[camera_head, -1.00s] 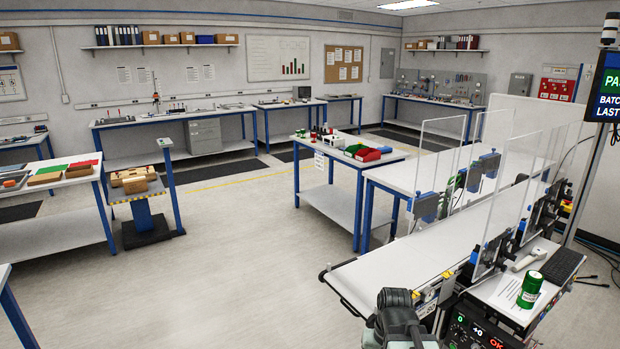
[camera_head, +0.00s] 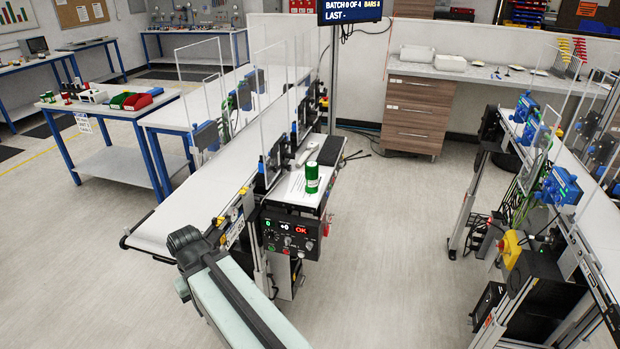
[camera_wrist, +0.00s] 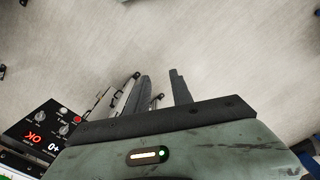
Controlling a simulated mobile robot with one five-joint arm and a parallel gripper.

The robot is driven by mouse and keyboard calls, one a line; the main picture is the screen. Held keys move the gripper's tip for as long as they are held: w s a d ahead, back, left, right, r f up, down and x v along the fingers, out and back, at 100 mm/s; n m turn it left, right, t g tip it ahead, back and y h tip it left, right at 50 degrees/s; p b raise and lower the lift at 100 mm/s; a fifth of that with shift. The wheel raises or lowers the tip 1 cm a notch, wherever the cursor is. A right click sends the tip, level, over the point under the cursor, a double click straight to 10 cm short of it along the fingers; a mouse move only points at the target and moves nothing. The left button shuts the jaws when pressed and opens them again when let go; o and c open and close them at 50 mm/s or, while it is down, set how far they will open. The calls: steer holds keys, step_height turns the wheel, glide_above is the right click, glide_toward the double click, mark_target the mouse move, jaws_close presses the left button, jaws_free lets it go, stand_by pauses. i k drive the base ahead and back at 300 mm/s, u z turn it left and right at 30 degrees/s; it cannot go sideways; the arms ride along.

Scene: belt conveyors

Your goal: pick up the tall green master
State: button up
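The tall green master (camera_head: 312,177) is a green cylinder with a pale band. It stands upright on a small white side shelf (camera_head: 291,190) beside the near conveyor, above a control box. In the head view my arm reaches in from the bottom, left of the control box. The fingers cannot be made out there, and the gripper is clearly apart from the green master.
The control box (camera_head: 290,235) with a lit OK display hangs under the shelf; it also shows in the wrist view (camera_wrist: 42,135). Clear panels (camera_head: 272,110) stand along the conveyor belt (camera_head: 165,222). A scanner (camera_head: 307,153) lies behind the master. Another conveyor line stands right, with open floor between.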

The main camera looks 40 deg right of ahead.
mark_target(311, 168)
steer(key=u, duration=1.6)
steer(key=k, duration=1.2)
steer(key=z, duration=0.7)
steer(key=i, duration=1)
steer(key=u, duration=0.05)
